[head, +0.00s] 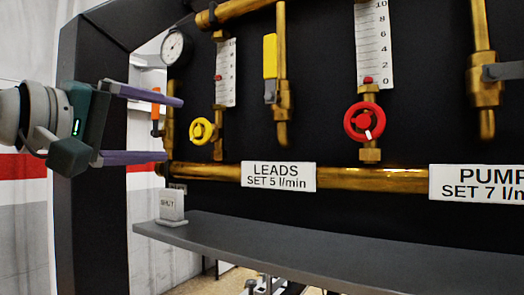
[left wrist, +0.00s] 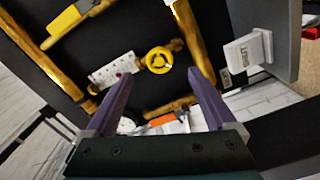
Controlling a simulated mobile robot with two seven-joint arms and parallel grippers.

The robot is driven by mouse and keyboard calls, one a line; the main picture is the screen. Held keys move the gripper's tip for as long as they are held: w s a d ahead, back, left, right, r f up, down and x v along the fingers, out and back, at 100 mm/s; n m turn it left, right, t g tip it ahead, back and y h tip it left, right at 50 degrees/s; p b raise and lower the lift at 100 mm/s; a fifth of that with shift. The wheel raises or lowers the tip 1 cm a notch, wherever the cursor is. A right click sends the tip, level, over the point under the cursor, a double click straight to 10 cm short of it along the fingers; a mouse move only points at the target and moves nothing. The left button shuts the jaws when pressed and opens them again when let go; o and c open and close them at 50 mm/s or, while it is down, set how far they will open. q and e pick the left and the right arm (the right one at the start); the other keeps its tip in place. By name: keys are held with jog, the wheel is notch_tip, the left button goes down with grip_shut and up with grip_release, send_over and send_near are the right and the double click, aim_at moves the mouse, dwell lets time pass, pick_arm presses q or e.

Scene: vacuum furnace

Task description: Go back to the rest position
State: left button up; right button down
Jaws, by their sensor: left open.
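My left gripper (head: 172,129) comes in from the left in the head view. Its two purple fingers are wide apart with nothing between them, in front of the panel's left edge. The left wrist view also shows the open fingers (left wrist: 160,76). A yellow handwheel (head: 201,131) is just right of the fingertips and appears beyond them in the left wrist view (left wrist: 159,60). An orange handle (head: 155,110) shows between the fingers, and I cannot tell its distance from them. My right gripper is in neither view.
The black panel carries brass pipes, a yellow lever (head: 270,55), a red handwheel (head: 367,121), a pressure gauge (head: 173,47) and a grey lever (head: 504,70). A dark shelf (head: 330,255) juts out below. A small "SHUT" sign (head: 171,207) stands at its left end.

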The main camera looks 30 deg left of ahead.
pick_arm(q)
jog(key=shift+s, duration=0.8)
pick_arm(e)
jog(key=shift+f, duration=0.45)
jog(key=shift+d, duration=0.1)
pick_arm(q)
jog(key=s+d+f+m+g, duration=0.2)
jog(key=d+f+m+g, duration=0.15)
jog(key=f, duration=0.65)
jog(key=s+d+f+m+g, duration=0.2)
jog(key=f+m+g, duration=0.15)
jog(key=f, duration=0.65)
jog(key=s+d+f+m+g, duration=0.3)
jog(key=s+d+f, duration=0.1)
jog(key=s+f, duration=0.3)
jog(key=s+d+f+m+g+y+p, duration=0.1)
jog(key=s+d+f+m+g, duration=0.3)
jog(key=s, duration=0.6)
notch_tip(320, 180, down, 3)
jog(key=shift+d+r+m, duration=0.15)
jog(key=shift+d+m, duration=0.15)
jog(key=shift+d, duration=0.05)
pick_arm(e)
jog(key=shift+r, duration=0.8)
